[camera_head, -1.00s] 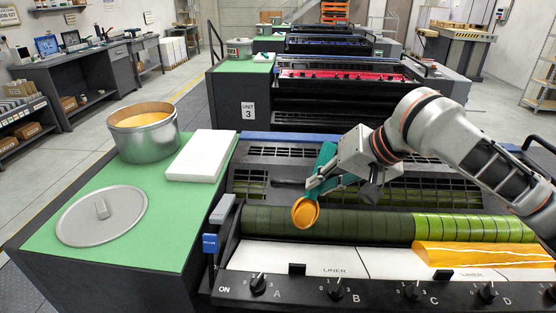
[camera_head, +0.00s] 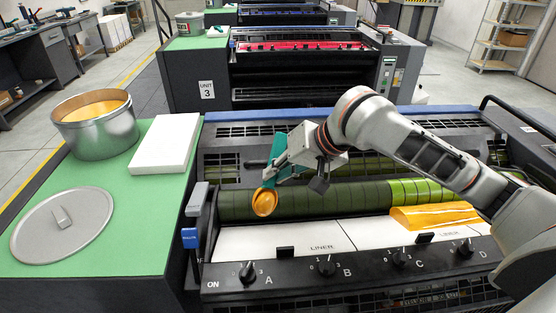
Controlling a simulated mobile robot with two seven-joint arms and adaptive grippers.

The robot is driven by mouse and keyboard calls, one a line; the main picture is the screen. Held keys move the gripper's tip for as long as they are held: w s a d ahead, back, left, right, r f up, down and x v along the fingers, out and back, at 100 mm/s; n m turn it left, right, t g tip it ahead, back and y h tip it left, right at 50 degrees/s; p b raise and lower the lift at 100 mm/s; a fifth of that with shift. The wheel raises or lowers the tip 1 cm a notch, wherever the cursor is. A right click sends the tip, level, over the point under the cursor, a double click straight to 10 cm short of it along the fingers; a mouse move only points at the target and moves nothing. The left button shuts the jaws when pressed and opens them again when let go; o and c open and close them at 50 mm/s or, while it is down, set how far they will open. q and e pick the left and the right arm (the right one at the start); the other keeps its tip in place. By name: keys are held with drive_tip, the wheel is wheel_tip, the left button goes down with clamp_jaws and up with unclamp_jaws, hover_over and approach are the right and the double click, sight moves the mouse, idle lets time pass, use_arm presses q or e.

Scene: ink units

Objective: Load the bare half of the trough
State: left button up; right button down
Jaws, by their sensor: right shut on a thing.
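My right gripper (camera_head: 288,169) is shut on a teal-handled ink tool (camera_head: 277,151). The tool's lower end, coated with orange ink (camera_head: 265,202), hangs in front of the dark roller (camera_head: 330,196), over the trough's left part. I cannot tell whether it touches the roller. The trough's left half shows bare white liner (camera_head: 280,239). The right half bears a glossy orange ink mass (camera_head: 436,216), and the roller there is brighter green. The open ink tin (camera_head: 97,130), with orange ink inside, stands on the green-topped bench at left. My left gripper is out of view.
A round grey lid (camera_head: 62,222) and a white pad (camera_head: 166,144) lie on the green top (camera_head: 135,215). A front panel with knobs (camera_head: 326,266) runs along the trough. A blue-topped lever (camera_head: 190,238) stands at the trough's left end.

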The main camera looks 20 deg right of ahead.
sight(275, 198)
drive_tip(key=shift+s+a+f, duration=0.2)
drive_tip(key=shift+f, duration=0.65)
drive_tip(key=shift+s+a+f, duration=0.15)
drive_tip(key=shift+a+f, duration=0.1)
drive_tip(key=shift+f, duration=0.55)
drive_tip(key=shift+s+a+f, duration=0.2)
drive_tip(key=shift+f, duration=0.65)
drive_tip(key=shift+f, duration=0.75)
drive_tip(key=shift+r, duration=2.25)
drive_tip(key=s+d+f, duration=0.1)
drive_tip(key=d, duration=0.5)
drive_tip(key=s+d+f, duration=0.2)
drive_tip(key=d, duration=0.4)
drive_tip(key=shift+s+d+f, duration=0.15)
drive_tip(key=shift+s, duration=0.15)
